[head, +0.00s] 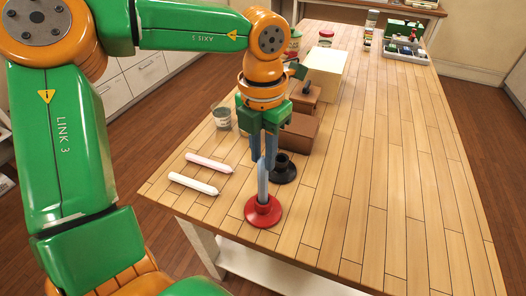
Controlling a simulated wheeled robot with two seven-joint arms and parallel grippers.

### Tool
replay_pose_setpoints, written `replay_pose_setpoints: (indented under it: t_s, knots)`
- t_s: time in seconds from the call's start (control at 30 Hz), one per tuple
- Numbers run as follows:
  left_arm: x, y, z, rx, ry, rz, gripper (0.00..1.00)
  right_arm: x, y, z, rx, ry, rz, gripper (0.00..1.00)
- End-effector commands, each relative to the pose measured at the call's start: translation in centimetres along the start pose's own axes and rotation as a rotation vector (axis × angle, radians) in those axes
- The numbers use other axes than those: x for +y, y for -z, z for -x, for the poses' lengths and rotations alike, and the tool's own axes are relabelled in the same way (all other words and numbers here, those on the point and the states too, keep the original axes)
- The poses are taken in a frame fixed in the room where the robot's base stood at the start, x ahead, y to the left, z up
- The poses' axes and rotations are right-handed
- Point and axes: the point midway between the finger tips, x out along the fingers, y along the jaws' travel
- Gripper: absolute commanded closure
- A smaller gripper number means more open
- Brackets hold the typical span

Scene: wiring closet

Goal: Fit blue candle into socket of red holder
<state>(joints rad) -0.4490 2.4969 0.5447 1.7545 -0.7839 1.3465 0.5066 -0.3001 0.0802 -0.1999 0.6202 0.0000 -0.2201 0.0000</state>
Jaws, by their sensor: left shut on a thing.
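My left gripper (263,158) points down near the front of the wooden table, shut on the blue candle (263,183). The candle is slim, grey-blue and close to upright, its upper part between the fingers. The red holder (263,212) is a round base with a raised socket and stands on the table directly below. The candle's lower end meets the socket in the picture; I cannot tell if it is inside or just in front of or above it. A black holder (284,170) stands just behind, partly hidden by the gripper. My right gripper is not in view.
Two pale candles, one pinkish (209,163) and one white (193,184), lie left of the red holder. A glass (222,118), brown boxes (299,132) and a cream box (325,68) stand behind. A grey tray (405,56) is far back. The table's right side is clear.

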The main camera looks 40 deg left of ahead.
Motion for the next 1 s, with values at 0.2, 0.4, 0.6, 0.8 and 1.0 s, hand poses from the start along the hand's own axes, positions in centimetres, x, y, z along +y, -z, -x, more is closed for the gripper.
replay_pose_setpoints:
  t_s: [0.2,0.4,0.6,0.8,1.0]
  knots:
    - [0.0,0.0,-0.6,0.0,0.0,0.0,1.0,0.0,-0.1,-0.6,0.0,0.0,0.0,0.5]
    - [0.0,0.0,-1.0,0.0,0.0,0.0,1.0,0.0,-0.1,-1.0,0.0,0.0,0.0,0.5]
    - [0.0,0.0,-1.5,0.0,0.0,0.0,1.0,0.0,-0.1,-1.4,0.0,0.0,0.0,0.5]
    - [0.0,0.0,-1.9,0.0,0.0,0.0,1.0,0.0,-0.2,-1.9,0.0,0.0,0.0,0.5]
    - [0.0,0.0,-1.8,0.0,0.0,0.0,0.38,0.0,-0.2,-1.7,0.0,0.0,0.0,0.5]
